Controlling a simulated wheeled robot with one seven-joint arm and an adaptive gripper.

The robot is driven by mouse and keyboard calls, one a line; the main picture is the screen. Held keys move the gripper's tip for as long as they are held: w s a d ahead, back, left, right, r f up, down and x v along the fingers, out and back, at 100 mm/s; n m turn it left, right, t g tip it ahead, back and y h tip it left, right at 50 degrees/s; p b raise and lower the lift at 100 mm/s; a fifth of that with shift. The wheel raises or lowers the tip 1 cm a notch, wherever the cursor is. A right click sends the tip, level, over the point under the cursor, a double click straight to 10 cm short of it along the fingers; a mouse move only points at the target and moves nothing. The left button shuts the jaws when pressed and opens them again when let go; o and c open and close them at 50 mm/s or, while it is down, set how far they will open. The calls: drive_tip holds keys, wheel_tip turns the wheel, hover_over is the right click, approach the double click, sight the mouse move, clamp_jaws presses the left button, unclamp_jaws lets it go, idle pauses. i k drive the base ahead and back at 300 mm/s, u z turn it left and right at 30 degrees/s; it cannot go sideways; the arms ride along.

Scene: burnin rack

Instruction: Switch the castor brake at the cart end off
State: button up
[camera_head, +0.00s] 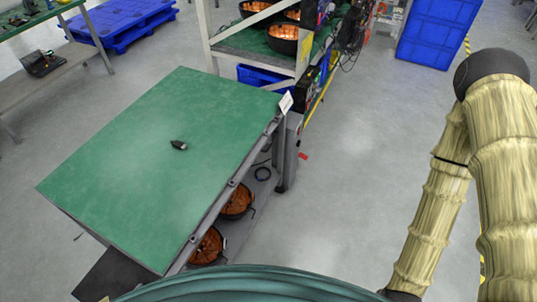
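A cart with a green top (150,150) stands left of centre, its long metal-edged side facing right. A small red tab (303,156) sticks out beside the dark post at the cart's far right end. It may be the castor brake lever, but it is too small to tell its setting. The castors themselves cannot be made out. My arm, in a tan wrinkled sleeve, rises at the right, well apart from the cart. My gripper is not in view.
A small dark object (179,145) lies on the green top. Round orange-and-black items (207,246) sit on the cart's lower shelf. A white-framed rack (207,40) stands behind. Blue crates (437,30) stand at the back right. The grey floor right of the cart is clear.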

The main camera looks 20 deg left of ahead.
sight(300, 156)
drive_tip(key=z, duration=0.05)
drive_tip(key=i, duration=2)
drive_tip(key=u, duration=0.35)
